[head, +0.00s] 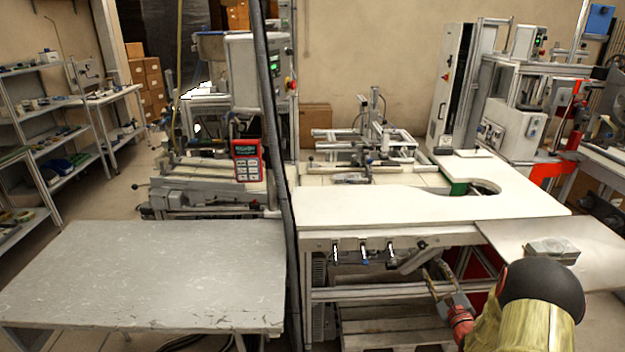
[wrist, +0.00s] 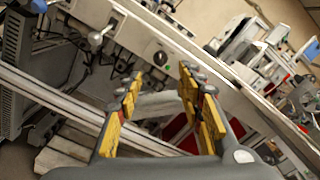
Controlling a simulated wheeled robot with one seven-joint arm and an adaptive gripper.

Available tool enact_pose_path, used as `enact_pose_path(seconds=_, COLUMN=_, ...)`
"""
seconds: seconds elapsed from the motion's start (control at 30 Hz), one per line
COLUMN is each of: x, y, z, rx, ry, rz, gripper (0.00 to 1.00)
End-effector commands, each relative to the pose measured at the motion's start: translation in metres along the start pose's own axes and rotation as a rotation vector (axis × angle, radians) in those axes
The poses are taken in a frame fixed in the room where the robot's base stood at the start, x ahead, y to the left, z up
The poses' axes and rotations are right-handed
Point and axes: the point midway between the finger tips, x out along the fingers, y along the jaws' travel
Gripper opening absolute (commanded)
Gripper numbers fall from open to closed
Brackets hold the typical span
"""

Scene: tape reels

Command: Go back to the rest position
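My gripper (head: 434,272) is at the lower right of the head view, in front of the white workbench (head: 390,207) and below its top. In the wrist view my gripper (wrist: 160,78) shows two yellow fingers standing well apart with nothing held between them. It is open and empty. The bench's front rail and frame lie beyond the fingertips. My arm comes in from the lower right corner of the head view. I cannot make out any tape reel for sure.
A grey table (head: 150,275) at the left has a bare top. A side shelf (head: 550,240) right of the bench holds a small grey block (head: 552,250). A dark upright post (head: 276,150) stands between table and bench. A wooden pallet (head: 390,325) lies under the bench.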

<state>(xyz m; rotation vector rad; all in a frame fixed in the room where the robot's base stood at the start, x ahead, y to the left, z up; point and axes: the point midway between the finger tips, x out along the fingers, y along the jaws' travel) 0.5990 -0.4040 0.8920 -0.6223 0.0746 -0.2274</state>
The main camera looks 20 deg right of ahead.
Motion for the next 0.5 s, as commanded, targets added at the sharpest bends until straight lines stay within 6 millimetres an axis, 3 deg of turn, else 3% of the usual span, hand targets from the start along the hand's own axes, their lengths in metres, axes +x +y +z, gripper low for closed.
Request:
enact_pose_path(seconds=0.1, x=0.0, y=0.004, z=-0.002, rx=0.032, ry=0.008, rz=0.012, gripper=0.38)
enact_pose_path(seconds=0.17, x=-0.001, y=0.017, z=-0.001, rx=0.041, ry=0.005, rz=0.06, gripper=0.38)
enact_pose_path(seconds=0.37, x=-0.033, y=0.106, z=0.016, rx=0.051, ry=-0.021, rz=0.38, gripper=0.38)
enact_pose_path(seconds=0.5, x=-0.07, y=0.153, z=0.059, rx=-0.023, ry=-0.082, rz=0.642, gripper=0.38)
